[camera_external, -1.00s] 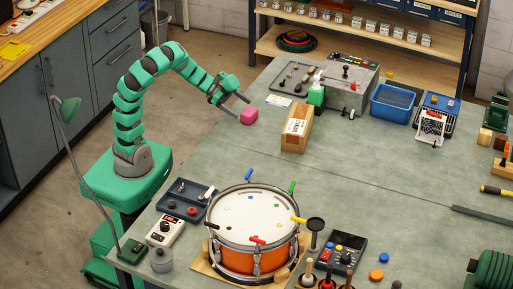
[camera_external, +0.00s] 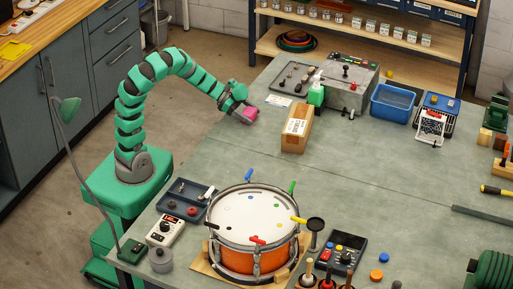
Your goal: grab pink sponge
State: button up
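The pink sponge (camera_external: 249,113) is a small block at the back left edge of the grey bench. My gripper (camera_external: 243,113) is right at it, with the fingers around its left side and top. The sponge is partly hidden by the fingers. The picture is too small to tell whether the fingers press on it or whether it is lifted off the bench.
The drum (camera_external: 253,222) and a dark tray (camera_external: 184,198) are nearer the front. The bench between the sponge and drum is clear.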

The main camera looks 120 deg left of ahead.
jog(key=c, duration=0.3)
